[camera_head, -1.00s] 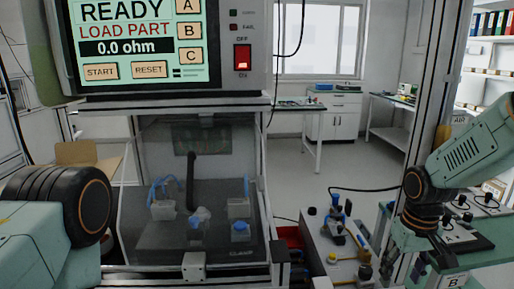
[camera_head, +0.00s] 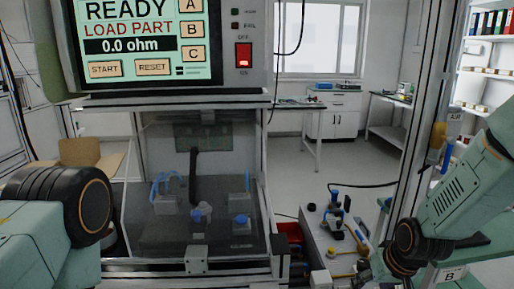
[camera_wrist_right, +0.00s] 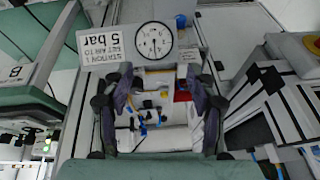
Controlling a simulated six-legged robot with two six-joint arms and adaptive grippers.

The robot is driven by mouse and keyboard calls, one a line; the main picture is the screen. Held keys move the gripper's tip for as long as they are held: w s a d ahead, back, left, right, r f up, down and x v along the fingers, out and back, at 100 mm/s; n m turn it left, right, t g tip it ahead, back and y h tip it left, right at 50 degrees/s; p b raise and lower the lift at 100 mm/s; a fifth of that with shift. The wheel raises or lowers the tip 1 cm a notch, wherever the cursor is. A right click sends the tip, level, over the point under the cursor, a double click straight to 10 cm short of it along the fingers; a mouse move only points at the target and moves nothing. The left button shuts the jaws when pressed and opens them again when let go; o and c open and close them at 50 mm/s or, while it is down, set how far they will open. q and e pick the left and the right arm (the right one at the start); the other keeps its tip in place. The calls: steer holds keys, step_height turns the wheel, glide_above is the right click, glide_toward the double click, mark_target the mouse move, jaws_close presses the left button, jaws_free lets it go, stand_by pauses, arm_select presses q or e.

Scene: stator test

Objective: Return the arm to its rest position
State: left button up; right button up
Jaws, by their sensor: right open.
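My right arm (camera_head: 455,200) comes in from the right edge in the head view. Its dark wrist joint (camera_head: 405,245) is low, near the right post, and the gripper beyond it is hard to make out at the bottom of the picture. In the right wrist view my right gripper (camera_wrist_right: 166,80) has its two dark fingers wide apart with nothing between them held. Behind the fingers show a round gauge (camera_wrist_right: 154,40) and a "5 bar" sign (camera_wrist_right: 101,45). My left arm (camera_head: 50,215) fills the lower left; its gripper is out of view.
The tester screen (camera_head: 143,42) reads READY, LOAD PART, 0.0 ohm, above a clear-fronted test chamber (camera_head: 150,235). A white bench with small blue-topped fixtures (camera_head: 335,225) stands beside my right wrist. A metal post (camera_head: 425,120) rises close to my right arm. Open floor lies behind.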

steer(key=s+a+f+g, duration=0.1)
steer(key=s+f, duration=0.4)
steer(key=s, duration=0.6)
steer(key=s+a+f+g, duration=0.1)
steer(key=s+f+g, duration=0.1)
steer(key=s+f, duration=0.4)
steer(key=s+a+f+g+h, duration=0.1)
steer(key=s+f, duration=0.5)
steer(key=s, duration=1)
steer(key=shift+s+a+b, duration=0.2)
steer(key=shift+a+b, duration=0.1)
steer(key=shift+b, duration=0.15)
steer(key=shift+r, duration=0.1)
